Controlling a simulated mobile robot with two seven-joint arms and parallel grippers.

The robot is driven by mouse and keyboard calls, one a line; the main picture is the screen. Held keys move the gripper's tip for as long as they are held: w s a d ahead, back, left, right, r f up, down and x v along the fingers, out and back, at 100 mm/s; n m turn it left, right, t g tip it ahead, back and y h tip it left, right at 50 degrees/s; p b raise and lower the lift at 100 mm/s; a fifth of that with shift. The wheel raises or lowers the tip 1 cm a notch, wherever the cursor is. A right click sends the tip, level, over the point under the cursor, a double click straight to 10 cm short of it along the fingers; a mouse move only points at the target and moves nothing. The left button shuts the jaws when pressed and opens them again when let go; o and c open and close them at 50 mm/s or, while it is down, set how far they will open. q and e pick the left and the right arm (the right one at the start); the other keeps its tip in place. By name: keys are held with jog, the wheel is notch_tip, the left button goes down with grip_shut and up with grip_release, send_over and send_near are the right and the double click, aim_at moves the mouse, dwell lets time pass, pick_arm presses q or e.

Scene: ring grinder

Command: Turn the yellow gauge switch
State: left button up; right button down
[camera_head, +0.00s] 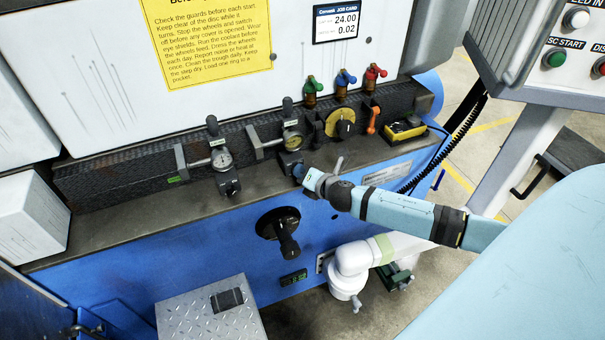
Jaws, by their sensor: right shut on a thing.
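The gauge with the yellow face (292,143) is mounted on the dark rail at the front of the machine, with a small dark switch block (288,160) below it. My right gripper (301,173) reaches in from the right and is shut at that block, on the switch under the yellow gauge. The gripper hides most of the switch, so its turned position cannot be told. A similar gauge with a white face (221,160) stands to the left, with its own dark knob (230,187) below. My left gripper is not in view.
A round yellow dial with a black knob (344,128) and an orange lever (373,120) sit right of the gauge. Green, blue and red valves (342,80) stand above. A black crank handle (287,240) projects from the blue front below. A checker-plate step (208,315) lies lower left.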

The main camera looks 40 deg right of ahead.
dwell(0.3)
jog(key=c, duration=1.5)
grip_release()
jog(key=shift+s, duration=0.2)
jog(key=b+v, duration=0.1)
jog(key=v, duration=1.2)
jog(key=shift+s+r, duration=0.1)
jog(key=shift+s, duration=0.1)
